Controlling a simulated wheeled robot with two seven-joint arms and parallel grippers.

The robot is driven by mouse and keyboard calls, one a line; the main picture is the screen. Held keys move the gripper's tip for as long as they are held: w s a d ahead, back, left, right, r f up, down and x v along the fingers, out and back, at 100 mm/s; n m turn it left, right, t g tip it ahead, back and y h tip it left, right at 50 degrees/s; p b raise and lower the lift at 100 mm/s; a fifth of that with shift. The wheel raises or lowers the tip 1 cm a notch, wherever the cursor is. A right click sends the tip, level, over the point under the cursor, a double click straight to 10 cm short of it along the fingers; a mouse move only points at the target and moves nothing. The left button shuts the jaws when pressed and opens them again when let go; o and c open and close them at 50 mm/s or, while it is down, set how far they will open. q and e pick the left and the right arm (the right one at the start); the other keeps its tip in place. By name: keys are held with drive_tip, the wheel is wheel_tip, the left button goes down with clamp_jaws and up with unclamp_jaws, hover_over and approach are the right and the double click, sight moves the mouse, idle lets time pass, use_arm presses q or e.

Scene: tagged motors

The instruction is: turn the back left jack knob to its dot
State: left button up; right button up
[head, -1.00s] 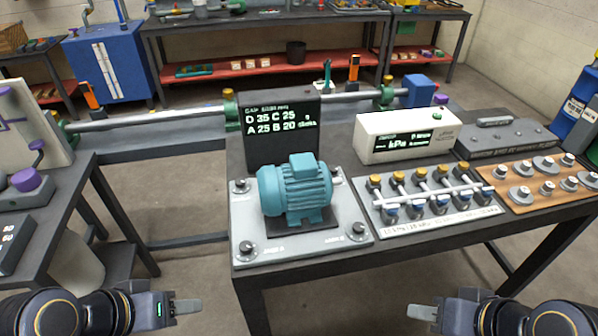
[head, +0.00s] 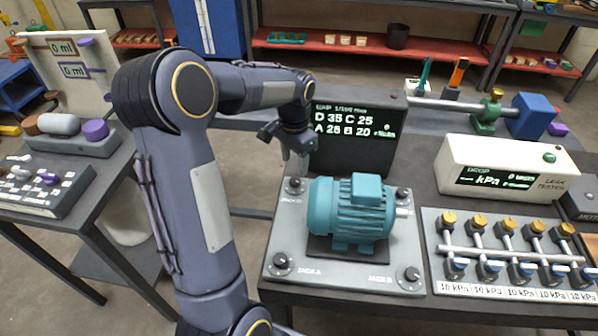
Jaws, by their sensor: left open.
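The teal motor (head: 350,212) stands on a grey base plate (head: 335,273) with a black jack knob near each corner. The back left jack knob (head: 294,185) is a small dark knob behind and left of the motor; its dot is too small to make out. My left gripper (head: 294,165) points down just above this knob, open and apparently apart from it. The front left knob (head: 282,262), front right knob (head: 411,274) and back right knob (head: 403,193) are in plain view. My right gripper is out of view.
A black display (head: 357,130) with lit text stands right behind the plate, close to my left gripper. A row of valves (head: 508,245) and a white leak tester (head: 505,175) stand to the right. Another table (head: 75,215) with instruments is at the left.

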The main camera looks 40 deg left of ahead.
sight(295, 181)
use_arm(q)
wheel_tip(295, 181, down, 6)
drive_tip(key=shift+s+f, duration=0.1)
drive_tip(key=shift+f, duration=0.05)
idle(0.3)
drive_tip(key=c, duration=1)
